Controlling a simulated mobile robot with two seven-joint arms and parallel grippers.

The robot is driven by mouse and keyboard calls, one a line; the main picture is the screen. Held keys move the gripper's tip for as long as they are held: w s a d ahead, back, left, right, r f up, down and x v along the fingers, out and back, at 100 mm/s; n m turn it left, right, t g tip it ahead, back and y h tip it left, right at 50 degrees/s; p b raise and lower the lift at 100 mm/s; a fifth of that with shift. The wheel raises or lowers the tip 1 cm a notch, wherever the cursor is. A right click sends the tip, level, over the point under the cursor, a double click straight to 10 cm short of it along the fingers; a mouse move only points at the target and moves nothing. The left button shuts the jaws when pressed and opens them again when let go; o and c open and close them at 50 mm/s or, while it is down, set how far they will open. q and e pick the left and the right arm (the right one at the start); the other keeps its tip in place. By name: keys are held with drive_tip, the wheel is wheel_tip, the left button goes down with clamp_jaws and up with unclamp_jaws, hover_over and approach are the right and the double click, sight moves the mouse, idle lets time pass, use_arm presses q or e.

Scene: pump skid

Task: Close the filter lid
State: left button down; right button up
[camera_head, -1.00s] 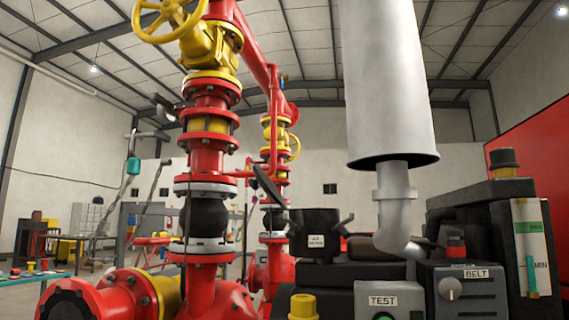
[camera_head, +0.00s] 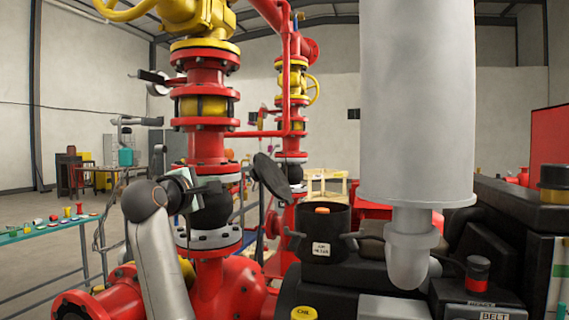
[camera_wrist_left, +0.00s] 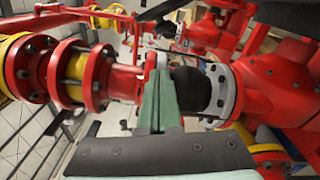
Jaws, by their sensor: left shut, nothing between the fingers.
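The air filter is a black round canister (camera_head: 322,236) with a white label, right of centre in the head view. Its dark disc-shaped lid (camera_head: 271,177) stands open, tilted up at the canister's left side. An orange part (camera_head: 322,211) shows in the open top. My left gripper (camera_head: 217,187) is left of the lid, apart from it in the picture, in front of the red pipe column. In the left wrist view its green fingers (camera_wrist_left: 158,103) are together and empty. I cannot make out the lid in that view. My right gripper is not in view.
A red pipe column with a black bellows (camera_head: 211,208) stands beside my left gripper. A large grey exhaust cylinder (camera_head: 417,110) hangs right of the filter. Black engine parts and a BELT panel (camera_head: 494,313) fill the lower right. A table with small parts (camera_head: 50,228) is far left.

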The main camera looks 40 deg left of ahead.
sight(269, 182)
use_arm(q)
drive_tip(key=w+r+p, duration=0.1)
drive_tip(key=w+p, duration=0.3)
drive_tip(key=w, duration=0.7)
drive_tip(key=shift+w+r+p, duration=0.3)
drive_tip(key=shift+w+p, duration=0.05)
drive_tip(key=shift+w, duration=0.05)
drive_tip(key=shift+r, duration=0.1)
